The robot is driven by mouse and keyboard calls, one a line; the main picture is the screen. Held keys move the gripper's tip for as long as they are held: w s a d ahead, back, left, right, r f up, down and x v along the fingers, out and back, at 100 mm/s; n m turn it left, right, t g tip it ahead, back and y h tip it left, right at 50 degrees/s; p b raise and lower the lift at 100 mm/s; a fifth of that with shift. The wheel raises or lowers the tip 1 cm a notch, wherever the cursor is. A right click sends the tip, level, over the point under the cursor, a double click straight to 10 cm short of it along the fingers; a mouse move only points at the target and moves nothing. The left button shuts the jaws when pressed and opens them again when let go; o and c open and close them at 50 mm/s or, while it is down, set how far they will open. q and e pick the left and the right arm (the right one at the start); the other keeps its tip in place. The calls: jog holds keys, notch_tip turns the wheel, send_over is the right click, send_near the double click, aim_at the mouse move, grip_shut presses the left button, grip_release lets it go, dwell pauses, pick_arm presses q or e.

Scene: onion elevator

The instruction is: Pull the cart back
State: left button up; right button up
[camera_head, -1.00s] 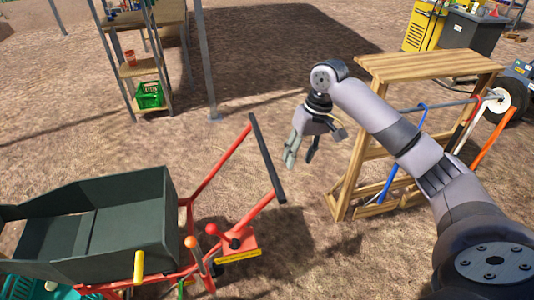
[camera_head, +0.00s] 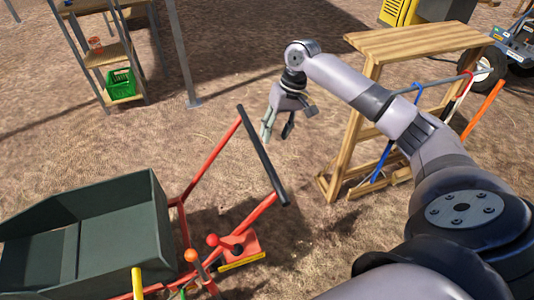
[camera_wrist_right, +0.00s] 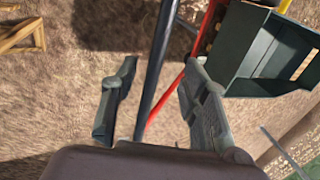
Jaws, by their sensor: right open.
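The cart has a dark green tray (camera_head: 130,235) and a red frame (camera_head: 212,160) with a black handle bar (camera_head: 262,155); it stands at the lower left of the head view. My right gripper (camera_head: 277,130) is open and empty, pointing down just beyond and beside the handle bar. The cart's tray (camera_wrist_right: 262,55) shows at the upper right there. My left gripper is out of view.
A wooden rack (camera_head: 415,45) with tools hung on it stands right of the gripper. A metal shelf with a green crate (camera_head: 120,85) stands at the upper left, near a grey post (camera_head: 180,50). Bare ground lies between them.

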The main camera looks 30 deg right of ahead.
aim_at(267, 158)
jog(key=p+x, duration=0.1)
jog(key=x, duration=0.8)
jog(key=shift+f, duration=0.1)
jog(key=shift+w+f, duration=0.1)
jog(key=shift+f, duration=0.25)
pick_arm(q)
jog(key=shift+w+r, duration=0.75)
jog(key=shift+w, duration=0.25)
pick_arm(e)
grip_shut()
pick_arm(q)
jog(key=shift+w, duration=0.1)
